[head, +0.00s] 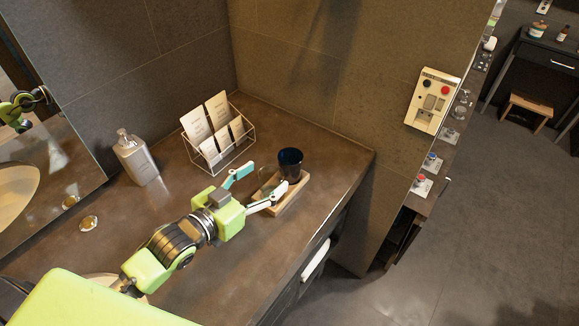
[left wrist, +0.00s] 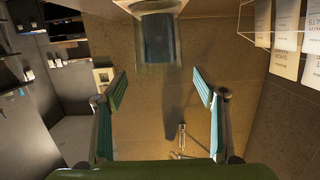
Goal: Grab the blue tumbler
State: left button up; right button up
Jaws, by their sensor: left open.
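The blue tumbler (head: 290,160) is dark and stands upright at the far end of a small wooden tray (head: 293,199) on the counter. A clear glass (head: 268,179) is on the same tray, nearer my gripper. In the left wrist view the blue tumbler (left wrist: 157,38) shows at the top centre, with the clear glass seeming to overlap it. My left gripper (head: 259,183) is open, its fingers pointing toward the glass and tumbler. In the left wrist view the space between the fingertips (left wrist: 159,80) looks empty. My right gripper is not in view.
A wire rack with cards (head: 231,154) stands behind the gripper, against the wall. A soap dispenser (head: 135,158) stands to the left. A wall panel (head: 433,101) is to the right. The counter's front edge runs close beside the tray.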

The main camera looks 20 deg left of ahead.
aim_at(283, 165)
pick_arm(q)
jog(key=x, duration=0.4)
jog(key=shift+w+f, duration=0.1)
jog(key=shift+w, duration=0.25)
jog(key=shift+w+p, duration=0.15)
jog(key=shift+p, duration=0.2)
jog(key=shift+w+d, duration=0.2)
jog(key=shift+w, duration=0.15)
jog(key=p+x, duration=0.1)
jog(key=x, duration=0.2)
jog(key=shift+w+d+f+p, duration=0.1)
jog(key=shift+p, duration=0.2)
jog(key=shift+w+d+f, duration=0.1)
jog(key=shift+w, duration=0.2)
jog(key=c, duration=1.3)
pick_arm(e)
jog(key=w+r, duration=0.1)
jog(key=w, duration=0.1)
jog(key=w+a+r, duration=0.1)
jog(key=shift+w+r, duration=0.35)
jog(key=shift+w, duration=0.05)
